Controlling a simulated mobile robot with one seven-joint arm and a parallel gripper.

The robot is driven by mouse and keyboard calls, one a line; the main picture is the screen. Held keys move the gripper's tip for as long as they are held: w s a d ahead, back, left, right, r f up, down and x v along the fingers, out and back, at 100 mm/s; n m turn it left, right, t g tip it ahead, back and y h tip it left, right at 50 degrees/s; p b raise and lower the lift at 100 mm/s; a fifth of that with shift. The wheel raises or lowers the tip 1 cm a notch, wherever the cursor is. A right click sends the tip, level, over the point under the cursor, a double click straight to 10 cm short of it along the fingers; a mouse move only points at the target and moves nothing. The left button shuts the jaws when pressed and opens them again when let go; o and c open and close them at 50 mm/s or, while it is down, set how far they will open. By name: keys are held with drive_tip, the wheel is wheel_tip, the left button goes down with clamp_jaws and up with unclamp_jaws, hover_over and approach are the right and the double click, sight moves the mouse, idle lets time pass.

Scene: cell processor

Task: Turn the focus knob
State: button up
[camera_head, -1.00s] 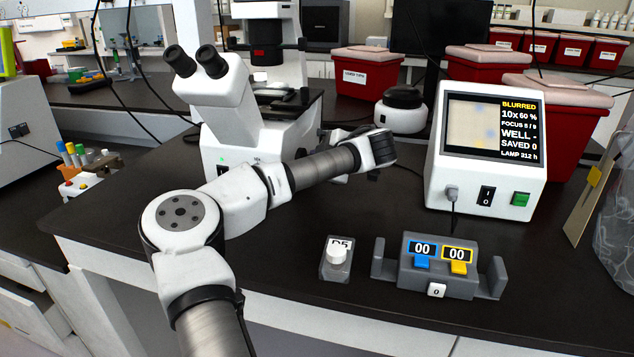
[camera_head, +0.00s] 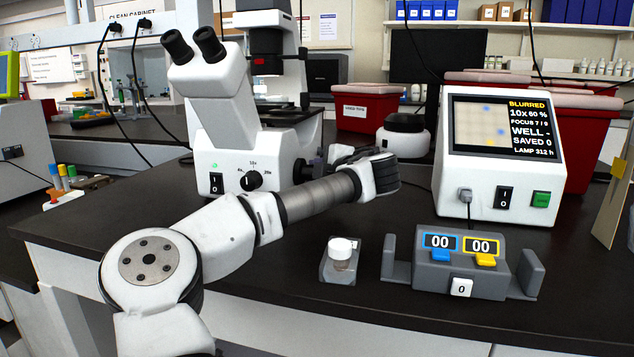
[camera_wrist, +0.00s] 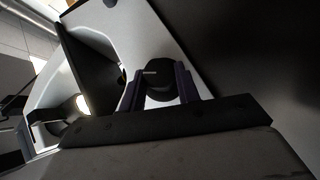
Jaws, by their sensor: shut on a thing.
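The microscope (camera_head: 218,95) is white with black eyepieces and stands left of centre in the head view. In the wrist view a dark round focus knob (camera_wrist: 158,76) with a light mark sticks out of its white side panel. My gripper (camera_wrist: 160,84) has one finger on each side of this knob and is shut on it. The display screen (camera_head: 505,128) on the white box at the right reads BLURRED, 10x, 60 %, with a focus number starting with 7, WELL - and SAVED 0.
A grey counter (camera_head: 460,262) with blue and yellow 00 readouts stands at the front right. A small capped jar (camera_head: 341,252) is left of it. Red bins (camera_head: 362,112) stand behind. My arm crosses the dark bench in front of the microscope.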

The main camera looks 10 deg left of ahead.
drive_tip(key=shift+f, duration=0.1)
drive_tip(key=o, duration=1)
drive_tip(key=b+v, duration=0.1)
drive_tip(key=v, duration=1.3)
